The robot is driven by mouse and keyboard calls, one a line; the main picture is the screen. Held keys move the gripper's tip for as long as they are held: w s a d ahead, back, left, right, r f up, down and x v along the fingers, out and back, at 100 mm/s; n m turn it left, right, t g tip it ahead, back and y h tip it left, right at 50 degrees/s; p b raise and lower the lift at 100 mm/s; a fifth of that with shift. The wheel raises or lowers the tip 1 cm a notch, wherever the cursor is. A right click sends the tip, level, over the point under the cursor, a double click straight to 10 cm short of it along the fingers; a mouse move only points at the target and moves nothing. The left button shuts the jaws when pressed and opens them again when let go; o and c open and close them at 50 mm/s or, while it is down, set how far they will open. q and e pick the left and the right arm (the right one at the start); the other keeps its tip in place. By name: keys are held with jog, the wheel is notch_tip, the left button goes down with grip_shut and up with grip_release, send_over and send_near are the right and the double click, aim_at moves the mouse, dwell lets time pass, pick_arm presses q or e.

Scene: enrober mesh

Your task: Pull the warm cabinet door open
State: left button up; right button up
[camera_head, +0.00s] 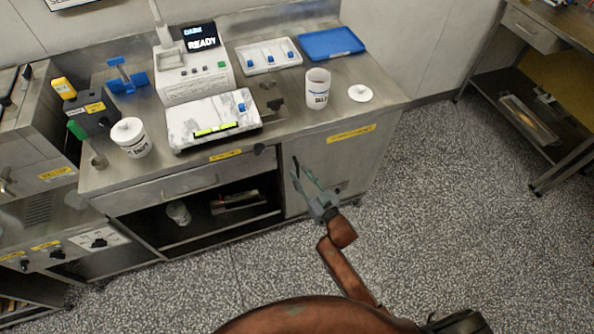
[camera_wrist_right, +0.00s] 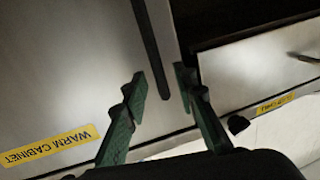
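The warm cabinet door (camera_head: 331,184) is a plain steel panel at the right end of the counter, and it looks closed. Its yellow label shows in the wrist view, upside down, as WARM CABINET (camera_wrist_right: 48,147). A dark upright bar handle (camera_wrist_right: 151,45) runs along the door's edge; in the head view the handle (camera_head: 296,167) is partly behind my fingers. My right gripper (camera_head: 302,177) is at the door front. In the wrist view its green fingers (camera_wrist_right: 160,82) are spread, one each side of the handle's end, with gaps showing. My left gripper is out of view.
The counter (camera_head: 280,128) above holds a scale (camera_head: 215,118), a white tub (camera_head: 317,88) and a lid (camera_head: 360,93). Left of the door are a drawer (camera_head: 160,190) and an open shelf (camera_head: 215,228). The speckled floor (camera_head: 450,200) to the right is clear.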

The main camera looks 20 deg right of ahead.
jog(key=shift+x, duration=1.2)
jog(key=shift+c, duration=0.7)
grip_shut()
